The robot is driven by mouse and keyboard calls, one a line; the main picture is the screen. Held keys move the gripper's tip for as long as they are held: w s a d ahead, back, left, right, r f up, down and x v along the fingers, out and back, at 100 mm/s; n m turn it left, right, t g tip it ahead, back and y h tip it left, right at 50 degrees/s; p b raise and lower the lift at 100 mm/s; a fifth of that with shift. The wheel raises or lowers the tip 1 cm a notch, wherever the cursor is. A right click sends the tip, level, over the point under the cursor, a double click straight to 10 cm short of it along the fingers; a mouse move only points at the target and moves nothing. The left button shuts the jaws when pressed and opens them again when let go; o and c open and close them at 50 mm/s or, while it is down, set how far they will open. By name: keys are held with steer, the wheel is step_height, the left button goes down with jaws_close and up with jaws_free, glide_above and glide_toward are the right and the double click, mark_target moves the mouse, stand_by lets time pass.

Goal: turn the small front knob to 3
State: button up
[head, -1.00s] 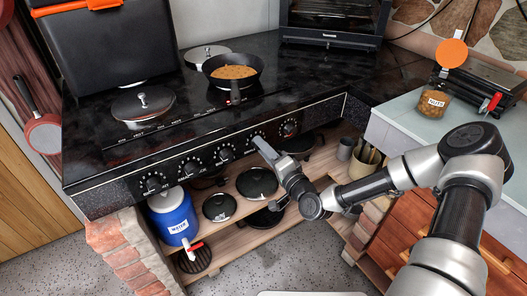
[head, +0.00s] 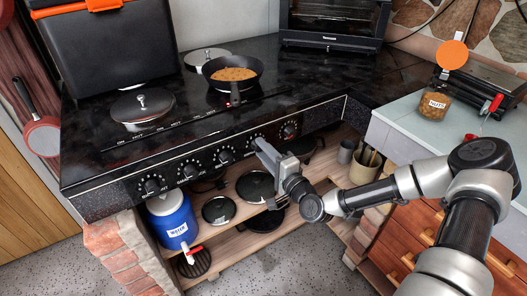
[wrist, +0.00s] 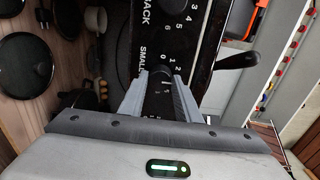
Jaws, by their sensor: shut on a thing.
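The stove's front panel carries a row of black knobs with white scales. My gripper (head: 262,146) is at the panel, at the second knob from the right (head: 256,137). In the wrist view, my gripper (wrist: 160,82) has its two fingers on either side of a dark knob (wrist: 159,97), shut on it.
A pan of food (head: 233,74) stands on the black stove top (head: 290,85), its handle towards the front. Below the panel are a shelf with dark lids (head: 255,187) and a blue water jug (head: 172,218). A jar of nuts (head: 435,103) stands on the right counter.

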steer(key=o, duration=1.1)
steer(key=shift+c, duration=0.2)
steer(key=p+v, duration=0.1)
steer(key=v, duration=1.6)
steer(key=shift+s+d, duration=0.2)
